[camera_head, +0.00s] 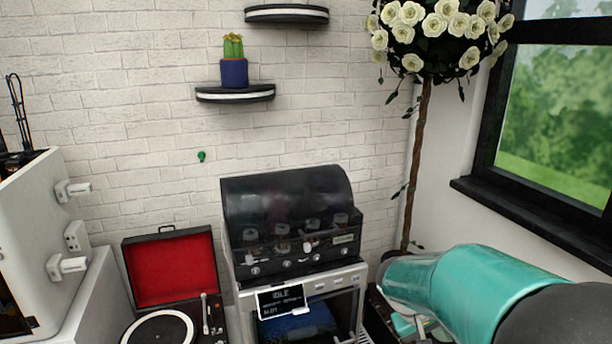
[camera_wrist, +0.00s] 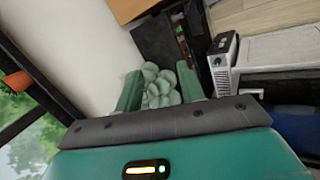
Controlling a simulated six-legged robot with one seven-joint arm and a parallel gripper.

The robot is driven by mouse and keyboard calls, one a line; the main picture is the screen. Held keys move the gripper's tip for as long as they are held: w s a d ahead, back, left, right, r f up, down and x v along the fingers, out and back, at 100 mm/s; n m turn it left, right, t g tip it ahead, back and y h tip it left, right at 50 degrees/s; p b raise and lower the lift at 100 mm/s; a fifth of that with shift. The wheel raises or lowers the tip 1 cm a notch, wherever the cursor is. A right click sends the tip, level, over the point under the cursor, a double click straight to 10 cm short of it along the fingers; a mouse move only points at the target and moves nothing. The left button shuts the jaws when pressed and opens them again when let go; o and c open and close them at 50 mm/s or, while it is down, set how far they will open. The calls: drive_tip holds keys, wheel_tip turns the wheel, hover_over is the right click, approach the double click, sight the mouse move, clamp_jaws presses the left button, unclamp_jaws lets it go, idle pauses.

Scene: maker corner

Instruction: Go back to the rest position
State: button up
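My gripper (camera_wrist: 160,80) shows in the wrist view with its two green fingers standing apart. Pale green, rounded, lumpy shapes show in the gap between the fingers. I cannot tell whether they are near the fingers or behind them, and no finger is clearly pressed on them. In the head view my teal arm reaches in at the lower right, in front of the corner by the window. It hides most of my gripper there.
A black-topped machine (camera_head: 290,215) on a white cabinet stands in the middle. An open red-lined record player (camera_head: 172,270) is to its left, a white unit (camera_head: 40,230) further left. A rose tree (camera_head: 425,140) stands beside the window (camera_head: 560,110). Shelves, one with a cactus (camera_head: 233,65), hang above.

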drive_tip(key=s+a+r+t+y, duration=0.2)
drive_tip(key=s+a+r, duration=0.3)
drive_tip(key=s, duration=0.4)
drive_tip(key=s+a+r+m+t+y, duration=0.1)
drive_tip(key=s+a+r+t+y, duration=0.1)
drive_tip(key=s+a+r+y, duration=0.2)
drive_tip(key=s+a+r, duration=0.2)
drive_tip(key=s, duration=0.2)
drive_tip(key=shift+s+a+r+t, duration=0.25)
drive_tip(key=shift+s+r+t, duration=0.05)
drive_tip(key=shift+s+t, duration=0.1)
